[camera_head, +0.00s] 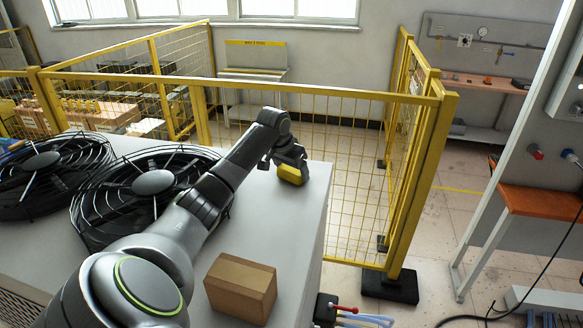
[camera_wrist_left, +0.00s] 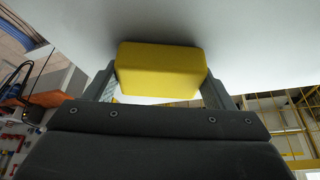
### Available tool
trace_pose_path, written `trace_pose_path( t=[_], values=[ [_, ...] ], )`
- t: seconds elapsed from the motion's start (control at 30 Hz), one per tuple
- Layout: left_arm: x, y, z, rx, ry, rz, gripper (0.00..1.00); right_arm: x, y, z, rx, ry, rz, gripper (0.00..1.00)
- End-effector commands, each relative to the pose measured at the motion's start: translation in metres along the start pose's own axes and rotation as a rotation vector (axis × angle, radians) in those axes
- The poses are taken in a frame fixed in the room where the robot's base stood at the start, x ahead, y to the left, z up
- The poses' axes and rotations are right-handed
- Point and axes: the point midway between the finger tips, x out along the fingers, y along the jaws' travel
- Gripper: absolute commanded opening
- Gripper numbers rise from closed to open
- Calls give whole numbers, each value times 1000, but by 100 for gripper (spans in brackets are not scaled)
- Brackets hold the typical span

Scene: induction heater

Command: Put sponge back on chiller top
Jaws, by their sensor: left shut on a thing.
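A yellow sponge (camera_wrist_left: 160,70) is between the two fingers of my left gripper (camera_wrist_left: 158,88), which is shut on it. In the head view the sponge (camera_head: 290,174) is at the fingertips of the left gripper (camera_head: 290,160), at the far right part of the white chiller top (camera_head: 262,222). The sponge is at or very near the surface; I cannot tell whether it touches. My right gripper is in neither view.
Two black round fans (camera_head: 153,183) (camera_head: 42,160) sit on the left of the chiller top. A brown box (camera_head: 240,287) stands near its front right. A yellow mesh fence (camera_head: 340,165) runs behind and right. Hoses (camera_head: 360,318) stick out beside the chiller.

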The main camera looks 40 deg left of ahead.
Motion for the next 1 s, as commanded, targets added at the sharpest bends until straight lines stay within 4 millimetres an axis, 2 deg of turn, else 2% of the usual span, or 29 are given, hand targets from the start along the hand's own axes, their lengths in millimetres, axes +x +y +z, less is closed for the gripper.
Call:
trace_pose_path(
  t=[0.13, 0.17, 0.33, 0.67, 0.83, 1.0],
  values=[
    [2, 0, 1, 0, -1, 0, 58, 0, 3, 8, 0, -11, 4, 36],
    [2, 0, 1, 0, -1, 0, 78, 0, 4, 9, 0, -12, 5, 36],
    [2, 0, 1, 0, 0, 0, 98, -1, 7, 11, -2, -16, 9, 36],
    [-2, 0, -1, 0, 1, -1, 98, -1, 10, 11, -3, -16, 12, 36],
    [-26, -1, -1, 3, 3, -3, 98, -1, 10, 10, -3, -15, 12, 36],
    [-64, -1, -1, 3, 4, -4, 98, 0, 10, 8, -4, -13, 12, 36]
  ],
)
